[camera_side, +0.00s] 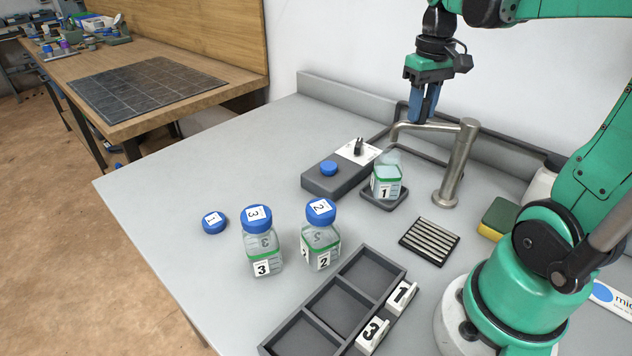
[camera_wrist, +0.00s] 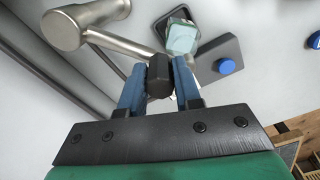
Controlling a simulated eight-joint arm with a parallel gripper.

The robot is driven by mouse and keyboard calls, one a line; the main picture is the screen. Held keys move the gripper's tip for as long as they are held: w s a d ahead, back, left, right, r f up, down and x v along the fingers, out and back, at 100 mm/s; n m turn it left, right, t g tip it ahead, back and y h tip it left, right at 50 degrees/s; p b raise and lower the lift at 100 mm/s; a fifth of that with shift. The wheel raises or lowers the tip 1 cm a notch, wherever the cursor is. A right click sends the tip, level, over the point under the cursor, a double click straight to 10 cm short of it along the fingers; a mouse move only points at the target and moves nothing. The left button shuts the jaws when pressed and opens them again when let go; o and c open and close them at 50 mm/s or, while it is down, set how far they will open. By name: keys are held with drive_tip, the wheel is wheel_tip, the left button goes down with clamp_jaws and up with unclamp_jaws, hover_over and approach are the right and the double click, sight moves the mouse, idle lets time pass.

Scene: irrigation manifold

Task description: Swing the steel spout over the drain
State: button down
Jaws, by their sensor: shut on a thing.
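The steel spout (camera_side: 455,165) is an upright post with a thin arm reaching left at its top. Its outlet end is above the open bottle marked 1 (camera_side: 387,182), left of the drain. The drain (camera_side: 430,240) is a dark square with pale slats, in front of the post. My gripper (camera_side: 423,115) points down at the spout's arm, its blue fingers shut. In the wrist view, the fingers (camera_wrist: 160,88) close around a dark faceted grip (camera_wrist: 159,75) at the spout's arm (camera_wrist: 118,42). The drain cannot be made out in the wrist view.
Bottle 1 stands on a dark pad beside a grey box with a blue button (camera_side: 329,168). Capped bottles 3 (camera_side: 261,240) and 2 (camera_side: 321,235) and a loose blue cap (camera_side: 214,222) are at left. A divided rack (camera_side: 335,305) lies in front; a sponge (camera_side: 499,217) lies right.

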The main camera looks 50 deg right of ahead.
drive_tip(key=shift+s+a, duration=0.1)
drive_tip(key=shift+s, duration=0.05)
idle(0.5)
drive_tip(key=s+a+n, duration=0.3)
drive_tip(key=s+n, duration=0.5)
drive_tip(key=n, duration=0.5)
drive_tip(key=shift+s, duration=0.25)
drive_tip(key=shift+s+a+n, duration=0.1)
drive_tip(key=shift+n, duration=0.2)
drive_tip(key=c, duration=0.6)
unclamp_jaws()
